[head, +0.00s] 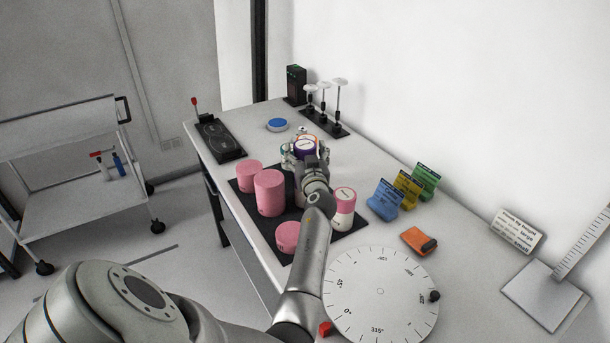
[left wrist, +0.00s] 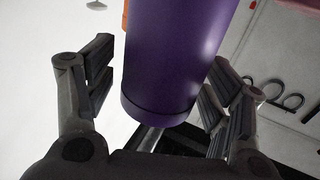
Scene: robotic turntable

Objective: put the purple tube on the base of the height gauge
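In the left wrist view the purple tube (left wrist: 175,60) lies between the two fingers of my left gripper (left wrist: 158,95). The fingers are spread, and a gap shows between the left finger and the tube. The height gauge's base (head: 543,296) is a bare pale square plate at the right edge, with an upright ruled scale (head: 585,240). My right gripper is out of view.
Several pink containers, such as a tall one (head: 269,193), stand close to my left arm on the mat (head: 243,198). A round white turntable (head: 380,310), colored card stands (head: 409,190) and an orange block (head: 418,241) lie between the mat and the gauge.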

